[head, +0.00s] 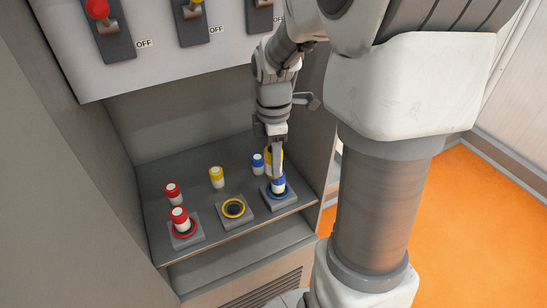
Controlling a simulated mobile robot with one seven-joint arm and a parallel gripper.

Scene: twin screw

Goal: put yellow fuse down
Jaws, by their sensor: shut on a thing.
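My gripper (276,146) is shut on a yellow fuse (267,153), which is partly hidden behind the fingers. It is near the right side of the grey shelf, just above and behind the blue fuse (279,182) in the picture. I cannot tell whether the held fuse touches the shelf. Another yellow fuse (216,174) with a white band stands upright on the shelf at the back middle. The yellow-ringed socket (233,208) at the front middle is empty.
The blue fuse stands in the right socket (287,202). Another blue fuse (258,161) stands close left of my gripper. One red fuse (179,215) is in the left socket, another (172,190) stands behind it. A switch panel (160,55) overhangs the shelf (200,193).

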